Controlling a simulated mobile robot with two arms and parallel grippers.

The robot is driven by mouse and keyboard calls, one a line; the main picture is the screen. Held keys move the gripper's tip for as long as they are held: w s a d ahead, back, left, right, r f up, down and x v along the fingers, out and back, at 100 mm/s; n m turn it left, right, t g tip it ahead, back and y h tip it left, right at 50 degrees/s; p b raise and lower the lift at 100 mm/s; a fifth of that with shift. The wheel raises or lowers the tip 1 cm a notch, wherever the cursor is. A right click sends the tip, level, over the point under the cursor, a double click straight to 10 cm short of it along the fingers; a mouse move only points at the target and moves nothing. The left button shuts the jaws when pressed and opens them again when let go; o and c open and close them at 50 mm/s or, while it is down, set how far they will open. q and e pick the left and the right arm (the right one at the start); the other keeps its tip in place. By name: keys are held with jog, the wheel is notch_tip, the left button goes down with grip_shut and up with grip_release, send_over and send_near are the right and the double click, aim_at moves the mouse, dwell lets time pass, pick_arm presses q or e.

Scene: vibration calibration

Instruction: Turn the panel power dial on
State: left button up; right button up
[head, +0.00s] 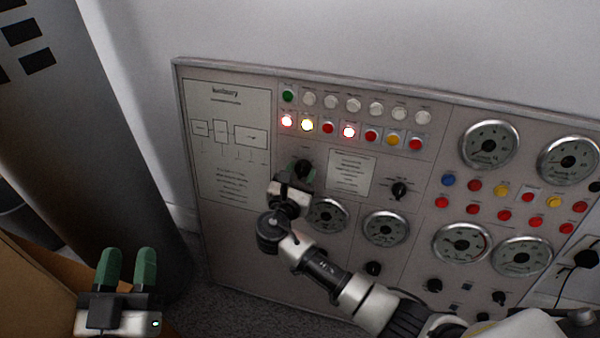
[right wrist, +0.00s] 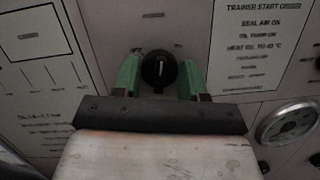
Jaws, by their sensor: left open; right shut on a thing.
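The control panel (head: 262,262) stands against the wall. Its black power dial (head: 303,167) is at the upper end of my right arm, below the left part of the lit lamp row. In the right wrist view the dial (right wrist: 159,70) shows a pale pointer mark standing about upright. My right gripper (right wrist: 162,80) has its green fingers on either side of the dial and is shut on it. My right gripper (head: 301,173) partly covers the dial's surroundings in the head view. My left gripper (head: 130,268) is open and empty at the lower left, away from the panel.
Another black dial (head: 399,190) sits to the right. Several round gauges (head: 386,228) and coloured buttons cover the panel; three lamps glow, one being this white-lit one (head: 348,132). A dark grey column (head: 110,170) stands left of the panel, with a brown box (head: 35,290) at lower left.

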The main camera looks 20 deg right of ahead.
jog(key=m, duration=0.3)
jog(key=m+g+h, duration=0.1)
jog(key=m, duration=0.2)
jog(key=shift+g, duration=0.3)
pick_arm(q)
jog(key=shift+s+r+t+h, duration=0.15)
jog(key=shift+r+t+h, duration=0.15)
jog(key=shift+r, duration=0.1)
pick_arm(e)
jog(key=shift+m+g, duration=0.3)
jog(key=shift+m, duration=0.8)
jog(key=shift+h, duration=0.3)
jog(key=o, duration=0.9)
jog(key=shift+c, duration=0.2)
